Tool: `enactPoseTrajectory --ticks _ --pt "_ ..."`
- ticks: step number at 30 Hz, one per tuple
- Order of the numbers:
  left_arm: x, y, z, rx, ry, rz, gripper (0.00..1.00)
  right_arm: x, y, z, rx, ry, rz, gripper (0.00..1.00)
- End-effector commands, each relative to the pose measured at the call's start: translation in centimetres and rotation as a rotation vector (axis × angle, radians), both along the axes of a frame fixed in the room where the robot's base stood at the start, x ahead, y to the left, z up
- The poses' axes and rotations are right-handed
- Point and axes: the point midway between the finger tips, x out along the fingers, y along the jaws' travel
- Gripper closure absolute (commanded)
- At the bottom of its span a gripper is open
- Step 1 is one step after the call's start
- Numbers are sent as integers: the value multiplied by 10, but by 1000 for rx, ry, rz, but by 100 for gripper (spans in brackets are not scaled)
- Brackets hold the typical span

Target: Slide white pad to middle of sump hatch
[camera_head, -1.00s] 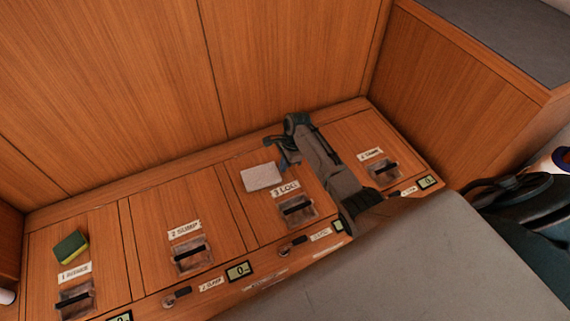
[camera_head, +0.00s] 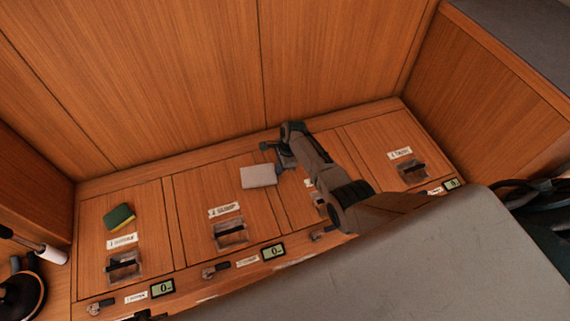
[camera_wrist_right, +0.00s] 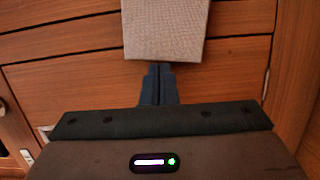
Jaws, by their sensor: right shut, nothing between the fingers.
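The white pad (camera_head: 258,176) lies flat on the wooden hatch row, at the right side of the sump hatch (camera_head: 205,192), around the seam with the log hatch. The sump hatch has a "2 SUMP" label and a recessed handle (camera_head: 230,233). My right gripper (camera_head: 275,163) is shut and empty at the pad's right edge. In the right wrist view the closed fingers (camera_wrist_right: 158,72) meet the near edge of the pad (camera_wrist_right: 165,28), seemingly touching it. My right arm hides much of the log hatch. My left gripper is not in view.
A green and yellow sponge (camera_head: 119,217) lies on the leftmost hatch. Recessed handles, latches and small displays (camera_head: 272,251) line the front. A wooden wall (camera_head: 150,80) rises behind. The sump hatch is bare left of the pad.

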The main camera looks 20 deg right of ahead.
Motion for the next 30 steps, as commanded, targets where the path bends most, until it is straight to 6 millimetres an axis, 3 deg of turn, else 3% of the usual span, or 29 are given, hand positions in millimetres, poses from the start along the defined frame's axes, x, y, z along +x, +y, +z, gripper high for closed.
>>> enactPoseTrajectory --ticks 10,15,18,30 --pt "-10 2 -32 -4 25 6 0 6 75 1 3 0 3 100" --pt "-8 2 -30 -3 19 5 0 9 120 -1 4 0 2 100" --pt "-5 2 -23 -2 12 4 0 11 137 -1 2 -1 2 100" --pt "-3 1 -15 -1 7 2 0 12 148 0 0 0 0 100"
